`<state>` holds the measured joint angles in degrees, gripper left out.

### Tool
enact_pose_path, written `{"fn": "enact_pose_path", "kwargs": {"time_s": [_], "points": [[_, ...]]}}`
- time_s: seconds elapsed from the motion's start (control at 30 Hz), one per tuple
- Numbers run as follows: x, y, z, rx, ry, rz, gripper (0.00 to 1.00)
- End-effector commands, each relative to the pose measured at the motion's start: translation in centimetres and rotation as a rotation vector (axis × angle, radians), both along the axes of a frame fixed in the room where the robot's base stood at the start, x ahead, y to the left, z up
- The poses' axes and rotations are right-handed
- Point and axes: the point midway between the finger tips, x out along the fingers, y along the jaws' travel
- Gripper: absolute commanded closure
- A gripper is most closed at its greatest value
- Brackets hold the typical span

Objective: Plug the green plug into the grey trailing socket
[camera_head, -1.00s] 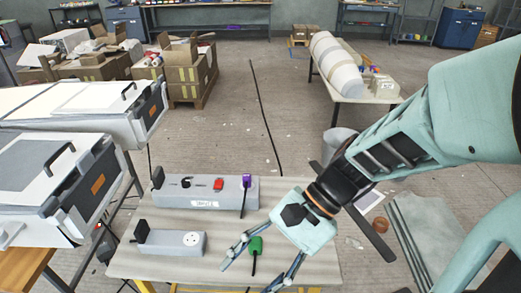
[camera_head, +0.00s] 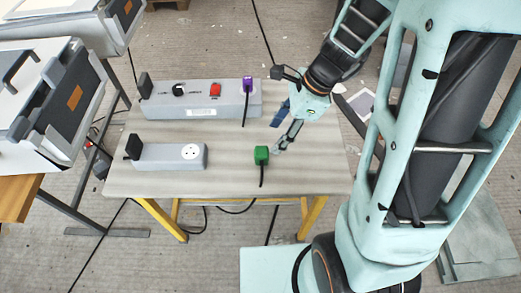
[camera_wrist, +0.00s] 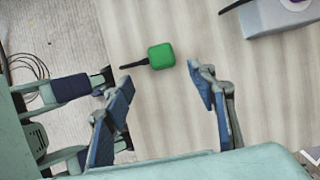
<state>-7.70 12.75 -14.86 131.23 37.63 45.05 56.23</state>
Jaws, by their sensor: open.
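The green plug (camera_head: 261,154) sits on the table's right half, its black cord running towards the front edge. The grey trailing socket (camera_head: 172,156) lies to its left on the table, a black plug at its left end and a white round outlet (camera_head: 190,152) near its right end. My gripper (camera_head: 276,138) is open and empty, up and to the right of the green plug. In the wrist view the green plug (camera_wrist: 161,56) shows beyond the open fingers (camera_wrist: 160,100), between their lines and apart from them.
A larger grey socket box (camera_head: 215,98) with a red switch and a purple plug (camera_head: 247,84) stands at the back of the table (camera_head: 225,178). Grey cases (camera_head: 50,110) stand to the left. The table between the trailing socket and green plug is clear.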

Motion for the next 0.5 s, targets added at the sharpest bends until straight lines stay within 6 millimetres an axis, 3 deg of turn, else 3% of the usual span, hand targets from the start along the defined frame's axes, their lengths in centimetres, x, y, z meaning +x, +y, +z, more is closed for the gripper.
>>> {"fn": "enact_pose_path", "kwargs": {"time_s": [0.17, 0.5], "points": [[0.0, 0.1, -0.4, 0.001, 0.001, 0.003, 0.48], [0.0, 2.0, -4.9, 0.001, 0.002, 0.003, 0.48]]}}
